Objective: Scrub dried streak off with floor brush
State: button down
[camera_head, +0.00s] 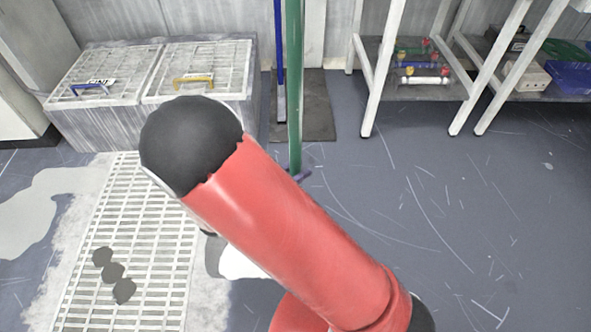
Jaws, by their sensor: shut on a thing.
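A green pole (295,90), perhaps the floor brush's handle, stands upright just beyond my red arm. A small dark bluish piece shows at its foot (302,175); my arm may hide more of it, so I cannot tell if it is a brush head. My gripper is hidden behind my arm, and I cannot see what it holds.
A pale floor grating (140,240) bears several dark round spots. Two lidded bins (200,70) stand at the back left. A blue-handled tool (280,70) stands over a dark mat (315,105). White-legged shelving (420,85) stands back right. The scratched floor at right is clear.

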jog(key=shift+f+b, duration=0.4)
jog(key=shift+f, duration=0.2)
jog(key=shift+a, duration=0.1)
jog(key=a+p, duration=0.1)
jog(key=a, duration=0.2)
jog(key=shift+a+r, duration=0.15)
jog(key=shift+r, duration=0.05)
dwell(0.4)
jog(key=shift+a, duration=0.15)
jog(key=shift+w+a+f+p, duration=0.1)
jog(key=shift+a+f+p, duration=0.05)
jog(key=shift+a, duration=0.7)
jog(key=shift+a+f+p, duration=0.1)
jog(key=shift+a+p, duration=0.05)
jog(key=shift+a, duration=0.65)
jog(key=shift+a+r+p, duration=0.1)
jog(key=shift+a+p, duration=0.25)
jog(key=shift+a, duration=1.4)
jog(key=shift+w, duration=0.1)
